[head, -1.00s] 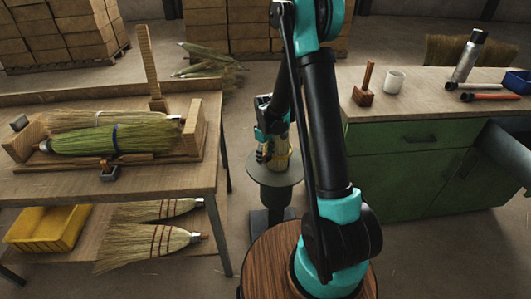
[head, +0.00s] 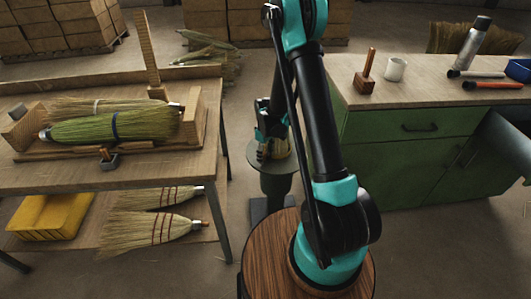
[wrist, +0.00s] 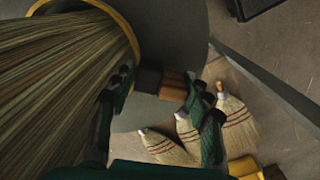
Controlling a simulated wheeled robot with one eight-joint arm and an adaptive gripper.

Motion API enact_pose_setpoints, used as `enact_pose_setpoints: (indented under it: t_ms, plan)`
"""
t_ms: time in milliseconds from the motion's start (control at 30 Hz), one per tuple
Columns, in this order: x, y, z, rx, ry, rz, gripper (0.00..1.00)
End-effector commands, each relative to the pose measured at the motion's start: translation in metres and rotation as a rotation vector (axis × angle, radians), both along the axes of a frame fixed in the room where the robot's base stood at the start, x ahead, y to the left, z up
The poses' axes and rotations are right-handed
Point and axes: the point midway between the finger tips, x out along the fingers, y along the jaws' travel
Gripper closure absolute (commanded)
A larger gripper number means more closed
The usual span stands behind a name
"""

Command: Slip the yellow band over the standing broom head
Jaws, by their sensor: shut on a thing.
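The standing broom head (wrist: 60,70) fills the upper left of the wrist view as a bundle of tan straw. The yellow band (wrist: 125,25) curves along the bundle's far edge, with straw inside its visible arc. The rest of the band is hidden, so I cannot tell whether it goes all the way round. In the head view, my gripper (head: 267,137) is over the round grey stand (head: 285,165) and hides most of the broom head.
A wooden table (head: 60,180) with bound brooms (head: 95,130) in a wooden holder stands left. Loose brooms (head: 150,230) and a yellow bin (head: 48,217) lie below. A green cabinet (head: 400,160) stands right, with a mug (head: 396,69) and mallet (head: 366,75) on top.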

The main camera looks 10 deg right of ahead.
Motion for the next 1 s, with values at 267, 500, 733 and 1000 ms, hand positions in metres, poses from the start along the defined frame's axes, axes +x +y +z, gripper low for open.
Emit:
enact_pose_setpoints:
  t_ms: [267, 500, 733, 1000]
  plan:
    - [-0.0001, -0.0001, -0.0031, 0.000, 0.000, 0.000, 0.80]
    - [-0.0006, -0.0003, -0.0027, -0.001, -0.001, 0.009, 0.80]
    - [-0.0006, -0.0004, -0.0025, -0.001, -0.002, 0.016, 0.80]
    - [-0.0006, -0.0004, -0.0025, -0.001, -0.002, 0.016, 0.35]
